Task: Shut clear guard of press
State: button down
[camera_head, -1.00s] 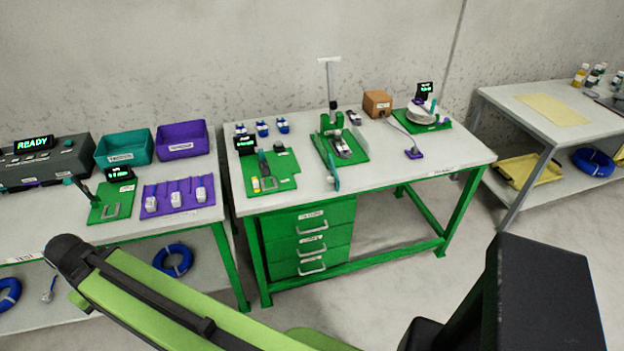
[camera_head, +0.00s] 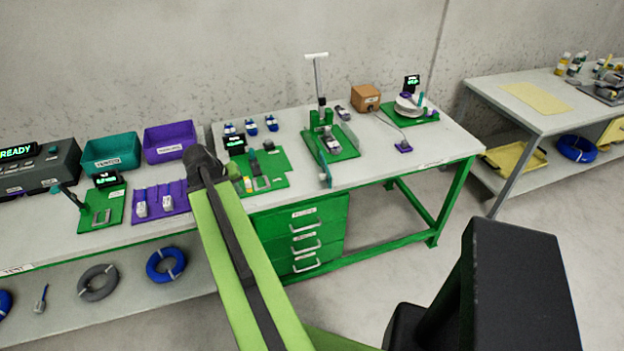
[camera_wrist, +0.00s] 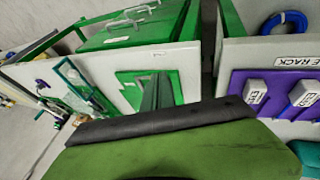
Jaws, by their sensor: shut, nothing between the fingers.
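The press (camera_head: 321,121) stands on a green base plate on the middle table, with its white-topped lever upright. A teal-tinted clear guard panel (camera_head: 325,172) stands out at the front left of the base, seen nearly edge-on, swung away from the grey part on the plate. In the wrist view the guard (camera_wrist: 70,73) appears at the left, turned by the camera's angle. My gripper (camera_wrist: 156,92) shows in the wrist view as narrow dark fingers, shut and empty, in front of a green mat. It is apart from the guard.
A green mat (camera_head: 277,180) with small parts lies left of the press. A brown box (camera_head: 366,97) and a cable with a purple end (camera_head: 403,147) lie right of it. Purple and teal bins (camera_head: 111,153) stand on the left table. Green drawers (camera_head: 303,232) sit below.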

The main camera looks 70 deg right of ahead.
jog(key=s+d+r+m+g+h, duration=0.1)
jog(key=s+d+r+m+g, duration=0.15)
jog(key=s+d, duration=1)
jog(key=shift+m+t, duration=0.25)
jog(key=shift+m, duration=0.1)
jog(key=b+x, duration=0.6)
jog(key=x, duration=0.1)
jog(key=b+x, duration=0.3)
jog(key=x, duration=0.1)
jog(key=shift+s+a+f, duration=0.1)
jog(key=shift+s+a, duration=0.05)
jog(key=shift+s, duration=0.2)
jog(key=shift+s+d+r+p, duration=0.25)
jog(key=shift+s+d+p, duration=0.05)
jog(key=shift+s, duration=0.25)
jog(key=shift+s+d+r+p, duration=0.3)
jog(key=shift+s, duration=0.3)
jog(key=shift+s+d, duration=0.3)
jog(key=shift+s, duration=0.25)
